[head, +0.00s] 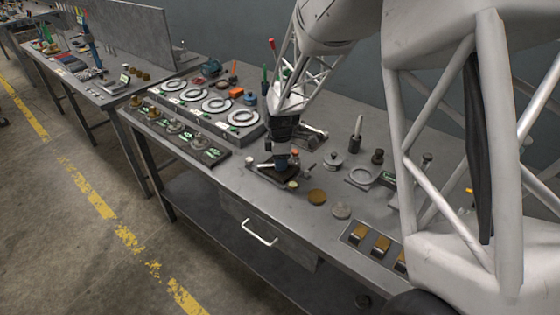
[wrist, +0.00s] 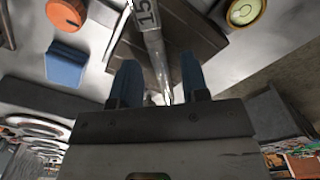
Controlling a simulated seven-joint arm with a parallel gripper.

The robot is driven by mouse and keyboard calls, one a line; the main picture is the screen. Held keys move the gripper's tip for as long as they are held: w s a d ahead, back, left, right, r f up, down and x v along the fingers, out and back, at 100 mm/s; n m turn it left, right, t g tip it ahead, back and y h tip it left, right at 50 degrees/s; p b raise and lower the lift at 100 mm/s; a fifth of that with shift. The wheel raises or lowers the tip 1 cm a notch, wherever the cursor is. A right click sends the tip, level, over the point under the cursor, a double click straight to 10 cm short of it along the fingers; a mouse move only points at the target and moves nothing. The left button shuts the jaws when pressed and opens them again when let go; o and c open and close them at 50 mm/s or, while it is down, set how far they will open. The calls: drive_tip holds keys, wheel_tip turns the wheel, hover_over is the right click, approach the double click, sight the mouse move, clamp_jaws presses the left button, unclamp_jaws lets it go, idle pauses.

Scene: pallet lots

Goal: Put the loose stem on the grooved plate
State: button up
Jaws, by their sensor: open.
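The stem (wrist: 152,45) is a slim silvery rod marked "15" with a tapered tip. In the wrist view it lies between my two blue fingers, over a dark brown plate (wrist: 192,32) that looks like the grooved plate. I cannot tell whether it rests in a groove. In the head view the dark plate (head: 273,179) lies on the bench, and a pale end of the stem (head: 264,165) shows left of the fingers. My gripper (head: 281,166) is low over the plate; in the wrist view its fingers (wrist: 160,85) are apart, open around the stem.
Beside the plate are a yellow-green round vial (wrist: 244,11), a blue block (wrist: 66,66) and an orange knob (wrist: 67,12). Brown and pale discs (head: 317,196) lie to the right. A tray with several rings (head: 215,104) stands at the left. The bench's front strip is clear.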

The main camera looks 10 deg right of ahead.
wheel_tip(320, 180, up, 12)
drive_tip(key=shift+f, duration=0.15)
idle(0.4)
idle(0.5)
drive_tip(key=s+d+r+m+t, duration=0.1)
drive_tip(key=s+d+r+m, duration=0.2)
drive_tip(key=s, duration=0.9)
drive_tip(key=s+d+r+m, duration=0.4)
drive_tip(key=s+m, duration=0.5)
drive_tip(key=s, duration=0.4)
drive_tip(key=s+d+r+m+t, duration=0.1)
drive_tip(key=s+d+r+m, duration=0.2)
drive_tip(key=s, duration=0.9)
drive_tip(key=m, duration=0.3)
drive_tip(key=shift+s+d+r+t, duration=0.2)
drive_tip(key=shift+r+t, duration=0.1)
drive_tip(key=shift+r, duration=0.1)
